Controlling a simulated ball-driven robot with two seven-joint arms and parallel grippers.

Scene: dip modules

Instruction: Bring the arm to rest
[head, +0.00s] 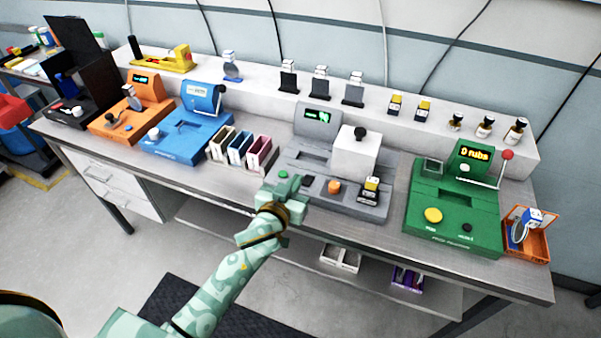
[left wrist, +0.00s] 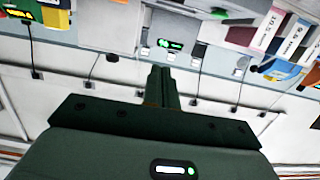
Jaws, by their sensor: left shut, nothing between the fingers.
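My left arm reaches in from the lower left of the head view. Its gripper (head: 284,190) is over the front left edge of the grey machine (head: 345,208), which has a small lit screen, a white block and an orange button. In the left wrist view the fingers (left wrist: 161,88) are shut together with nothing between them. The grey machine's lit screen also shows in that view, which appears upside down. I cannot tell whether the gripper touches the machine. My right gripper is not in view.
The green machine (head: 455,215) stands right of the grey one, with an orange bin (head: 537,246) beyond it. Coloured bins (head: 262,160), a blue machine (head: 185,135) and an orange machine (head: 128,122) stand to the left. Small items line the back shelf (head: 432,121). Floor in front is open.

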